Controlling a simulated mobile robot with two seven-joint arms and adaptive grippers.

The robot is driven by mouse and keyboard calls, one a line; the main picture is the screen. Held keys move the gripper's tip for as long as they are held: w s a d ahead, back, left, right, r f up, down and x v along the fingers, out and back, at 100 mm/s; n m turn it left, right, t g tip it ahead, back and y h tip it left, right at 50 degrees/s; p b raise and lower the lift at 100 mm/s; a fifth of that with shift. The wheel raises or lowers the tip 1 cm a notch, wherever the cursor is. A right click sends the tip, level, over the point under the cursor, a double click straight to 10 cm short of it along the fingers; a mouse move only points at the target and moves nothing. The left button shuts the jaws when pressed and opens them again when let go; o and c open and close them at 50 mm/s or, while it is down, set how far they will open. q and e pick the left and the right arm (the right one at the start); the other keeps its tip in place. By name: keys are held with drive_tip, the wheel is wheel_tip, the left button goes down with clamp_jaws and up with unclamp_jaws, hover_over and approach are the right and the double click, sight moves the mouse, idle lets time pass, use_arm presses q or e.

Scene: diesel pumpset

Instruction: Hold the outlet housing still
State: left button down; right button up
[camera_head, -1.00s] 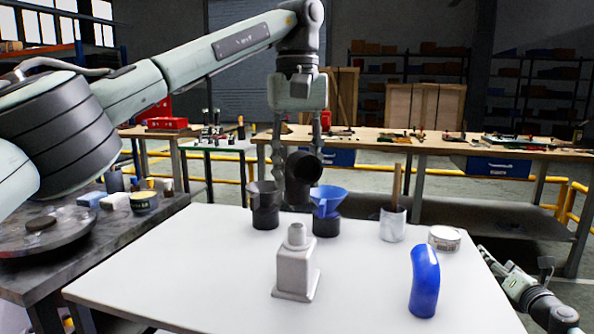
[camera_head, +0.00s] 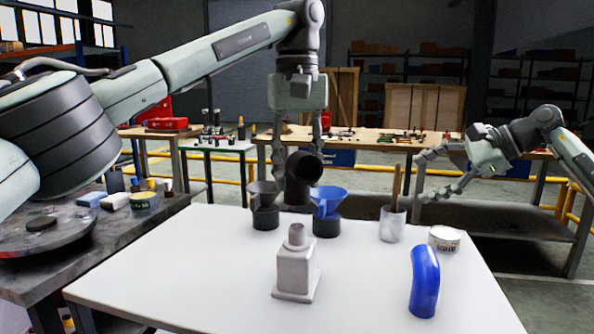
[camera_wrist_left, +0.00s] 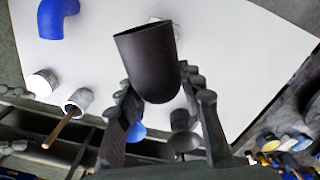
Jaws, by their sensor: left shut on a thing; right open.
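The outlet housing (camera_head: 303,180) is a black elbow pipe at the back edge of the white table (camera_head: 190,270), its round opening facing me. My left gripper (camera_head: 298,158) comes down from above and is shut on it, with one finger on each side. In the left wrist view the housing (camera_wrist_left: 148,62) sits between the fingers of the left gripper (camera_wrist_left: 150,95). I cannot tell whether its base touches the table. My right gripper (camera_head: 429,176) is open and empty, beyond the table's right back corner.
A dark funnel (camera_head: 264,191) and a blue funnel (camera_head: 327,200) stand in black holders close before the housing.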

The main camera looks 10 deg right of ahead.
drive_tip(key=s+a+f+g+y, duration=0.25)
drive_tip(key=a+f+g, duration=0.2)
drive_tip(key=a, duration=0.55)
drive_tip(key=g+y, duration=0.2)
drive_tip(key=g, duration=0.2)
approach(314, 259)
drive_tip(key=x, duration=0.2)
drive_tip(key=shift+a+f+t, duration=0.25)
drive_tip(key=shift+a, duration=0.05)
drive_tip(key=x, duration=0.9)
drive_tip(key=shift+a+f, duration=0.2)
drive_tip(key=shift+a, duration=0.05)
drive_tip(key=c, duration=0.7)
drive_tip(key=shift+c, duration=0.2)
drive_tip(key=o, duration=0.9)
drive_tip(key=shift+c, duration=0.2)
drive_tip(key=shift+c, duration=0.6)
